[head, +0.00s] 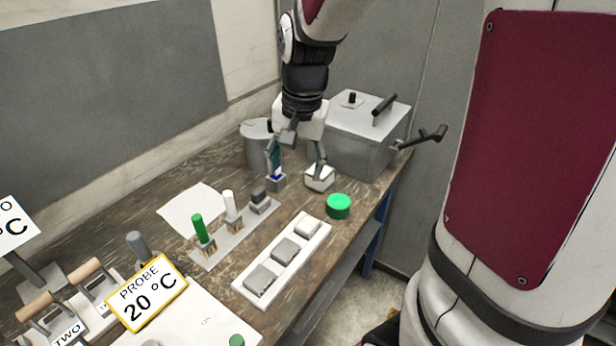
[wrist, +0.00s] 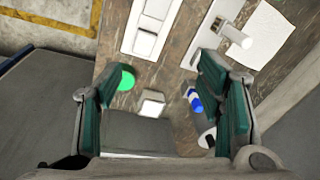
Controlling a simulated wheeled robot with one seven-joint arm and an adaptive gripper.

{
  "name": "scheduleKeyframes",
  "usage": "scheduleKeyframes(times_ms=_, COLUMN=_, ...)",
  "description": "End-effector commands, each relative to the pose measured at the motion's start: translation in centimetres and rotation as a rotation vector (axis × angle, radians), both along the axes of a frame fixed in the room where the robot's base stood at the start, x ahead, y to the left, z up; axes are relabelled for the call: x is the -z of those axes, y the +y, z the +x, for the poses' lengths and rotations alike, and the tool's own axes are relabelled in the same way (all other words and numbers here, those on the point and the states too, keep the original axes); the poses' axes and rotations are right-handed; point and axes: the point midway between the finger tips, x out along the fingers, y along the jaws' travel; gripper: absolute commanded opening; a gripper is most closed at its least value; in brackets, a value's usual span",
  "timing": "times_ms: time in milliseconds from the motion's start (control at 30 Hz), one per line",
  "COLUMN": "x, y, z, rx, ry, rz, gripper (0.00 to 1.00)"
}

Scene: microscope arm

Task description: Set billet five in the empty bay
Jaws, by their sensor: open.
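No number five is readable on any block. My gripper (head: 296,170) is open above the far part of the bench. A small pale block (head: 319,180) stands under its right finger in the head view; in the wrist view a pale block (wrist: 152,104) lies between the fingers. A blue-and-white piece on a grey base (head: 277,180) stands by the left finger; the blue part also shows in the wrist view (wrist: 195,103). Whether either finger touches anything is unclear. A white tray (head: 240,287) holds grey and pale blocks (head: 286,250). I cannot make out an empty bay.
A green disc (head: 339,206) sits near the bench edge. A strip (head: 218,246) carries green, white and dark-topped pieces. A grey lidded box (head: 362,140) and a round can (head: 257,145) stand behind my gripper. A PROBE 20 °C sign (head: 147,293) stands at front left.

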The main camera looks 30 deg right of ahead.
Motion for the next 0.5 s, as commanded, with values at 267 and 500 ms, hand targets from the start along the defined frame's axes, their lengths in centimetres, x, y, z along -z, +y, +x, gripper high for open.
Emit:
scheduleKeyframes(times_ms=267, x=-7.1, y=4.2, z=-6.5, rx=-0.362, ry=-0.163, rz=-0.085, gripper=0.61)
scheduleKeyframes(times_ms=500, x=-9.9, y=6.4, z=-12.4, rx=-0.635, ry=-0.274, rz=-0.199, gripper=0.61)
